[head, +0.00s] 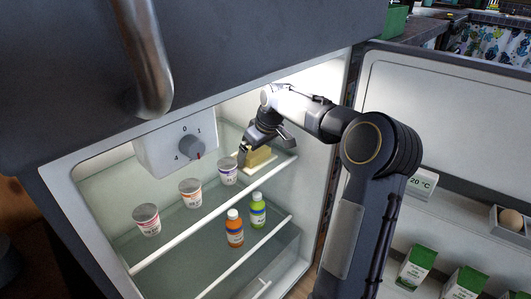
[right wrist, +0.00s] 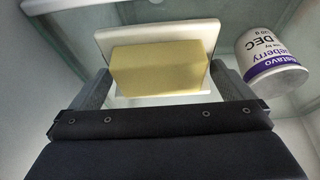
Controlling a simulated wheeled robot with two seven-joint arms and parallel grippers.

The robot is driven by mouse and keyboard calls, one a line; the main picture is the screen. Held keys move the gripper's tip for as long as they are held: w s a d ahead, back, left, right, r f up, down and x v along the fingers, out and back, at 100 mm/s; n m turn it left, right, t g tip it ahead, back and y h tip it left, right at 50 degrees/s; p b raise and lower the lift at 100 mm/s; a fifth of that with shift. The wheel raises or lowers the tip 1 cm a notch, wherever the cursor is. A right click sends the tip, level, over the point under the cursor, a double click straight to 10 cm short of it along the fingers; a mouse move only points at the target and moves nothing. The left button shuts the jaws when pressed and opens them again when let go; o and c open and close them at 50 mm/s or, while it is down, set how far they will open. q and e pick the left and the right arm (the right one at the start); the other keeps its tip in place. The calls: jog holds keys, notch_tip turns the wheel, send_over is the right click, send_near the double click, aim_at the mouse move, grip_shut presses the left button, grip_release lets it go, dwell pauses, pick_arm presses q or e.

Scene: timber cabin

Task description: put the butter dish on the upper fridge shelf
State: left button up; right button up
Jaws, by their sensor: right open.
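The butter dish (head: 275,162) is a pale tray with a yellow block of butter (head: 259,155) on it. It sits at the right end of the upper fridge shelf (head: 215,207). In the right wrist view the dish (right wrist: 205,32) and the butter (right wrist: 158,68) lie between the two fingers. My right gripper (head: 266,152) is over the dish with its fingers open on either side of the butter; a gap shows beside the butter in the right wrist view (right wrist: 168,92). My left gripper is not in view.
Three yogurt cups stand on the upper shelf; the nearest to the dish (head: 228,171) is just left of my gripper. An orange bottle (head: 235,228) and a green bottle (head: 258,210) stand on the shelf below. The open fridge door (head: 450,120) is at the right, a control box (head: 165,145) above left.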

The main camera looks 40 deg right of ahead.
jog(key=p+v, duration=0.1)
jog(key=v, duration=0.2)
jog(key=shift+w, duration=0.1)
jog(key=s+d+p, duration=0.1)
jog(key=s+p, duration=0.2)
jog(key=s, duration=0.9)
jog(key=s+a+r, duration=0.1)
jog(key=s+a, duration=0.1)
jog(key=a, duration=0.5)
jog(key=s+a+r, duration=0.2)
jog(key=a, duration=0.4)
jog(key=s+a+f+m+t+y, duration=0.1)
jog(key=s+a+f+m+y, duration=0.1)
jog(key=s+a, duration=1)
notch_tip(320, 180, down, 3)
jog(key=shift+a+r+m+y, duration=0.15)
jog(key=shift+a+m+y, duration=0.25)
jog(key=shift+a+y, duration=0.5)
jog(key=shift+a, duration=0.2)
